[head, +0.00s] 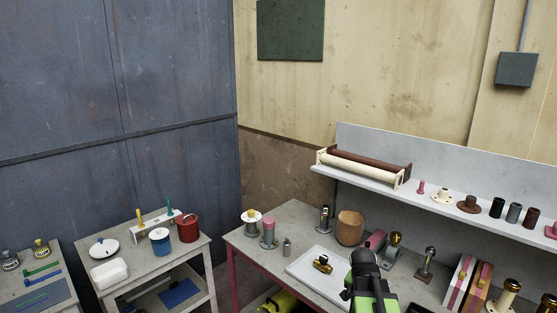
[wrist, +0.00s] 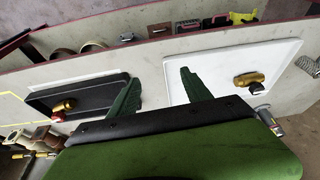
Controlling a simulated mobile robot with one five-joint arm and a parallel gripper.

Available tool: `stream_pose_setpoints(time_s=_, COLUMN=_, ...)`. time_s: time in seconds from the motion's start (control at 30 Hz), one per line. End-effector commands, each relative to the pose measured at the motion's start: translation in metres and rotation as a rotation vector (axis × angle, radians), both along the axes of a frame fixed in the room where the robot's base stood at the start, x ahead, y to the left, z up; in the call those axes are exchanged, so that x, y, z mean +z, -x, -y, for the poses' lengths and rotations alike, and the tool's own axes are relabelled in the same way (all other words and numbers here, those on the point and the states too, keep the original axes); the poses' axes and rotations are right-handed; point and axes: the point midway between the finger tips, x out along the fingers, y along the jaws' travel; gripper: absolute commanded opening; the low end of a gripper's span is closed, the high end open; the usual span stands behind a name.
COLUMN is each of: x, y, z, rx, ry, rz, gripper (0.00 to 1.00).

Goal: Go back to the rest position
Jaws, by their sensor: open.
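My gripper (wrist: 160,82) shows in the wrist view with its two dark green fingers spread apart and nothing between them. It is above the workbench (wrist: 150,60), over the area between a black tray (wrist: 38,103) and a white tray (wrist: 222,50). In the head view my green and black arm reaches over the bench at the bottom, right of the white tray (head: 303,262). A brass fitting with a dark part (head: 322,264) lies in the white tray; it also shows in the wrist view (wrist: 249,79). Another brass fitting (wrist: 64,105) lies in the black tray.
A tan pot (head: 350,228), small metal parts and striped blocks (head: 468,283) stand around my arm. A shelf (head: 440,205) with rollers and fittings runs behind. A smaller table (head: 130,270) with a red mug (head: 188,228) stands left, across a gap.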

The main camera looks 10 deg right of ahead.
Motion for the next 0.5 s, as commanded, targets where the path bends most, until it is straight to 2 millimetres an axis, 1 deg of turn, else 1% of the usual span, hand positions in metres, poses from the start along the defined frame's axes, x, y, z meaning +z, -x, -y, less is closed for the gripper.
stream_pose_setpoints(time_s=0.03, x=-0.017, y=-0.007, z=-0.044, rx=0.091, ry=-0.013, rz=-0.018, gripper=0.57)
stream_pose_setpoints(time_s=0.07, x=-0.023, y=-0.01, z=-0.069, rx=0.145, ry=-0.02, rz=-0.032, gripper=0.57)
stream_pose_setpoints(time_s=0.1, x=-0.029, y=-0.011, z=-0.102, rx=0.221, ry=-0.032, rz=-0.051, gripper=0.57)
stream_pose_setpoints(time_s=0.17, x=-0.039, y=-0.009, z=-0.146, rx=0.337, ry=-0.049, rz=-0.086, gripper=0.57)
stream_pose_setpoints(time_s=0.2, x=-0.044, y=-0.004, z=-0.173, rx=0.412, ry=-0.06, rz=-0.112, gripper=0.57)
stream_pose_setpoints(time_s=0.27, x=-0.05, y=0.005, z=-0.208, rx=0.524, ry=-0.077, rz=-0.151, gripper=0.57)
stream_pose_setpoints(time_s=0.3, x=-0.053, y=0.014, z=-0.226, rx=0.599, ry=-0.089, rz=-0.181, gripper=0.57)
stream_pose_setpoints(time_s=0.33, x=-0.054, y=0.023, z=-0.236, rx=0.66, ry=-0.104, rz=-0.207, gripper=0.57)
stream_pose_setpoints(time_s=0.4, x=-0.051, y=0.039, z=-0.239, rx=0.767, ry=-0.135, rz=-0.26, gripper=0.57)
stream_pose_setpoints(time_s=0.5, x=-0.051, y=0.046, z=-0.241, rx=0.859, ry=-0.147, rz=-0.298, gripper=0.57)
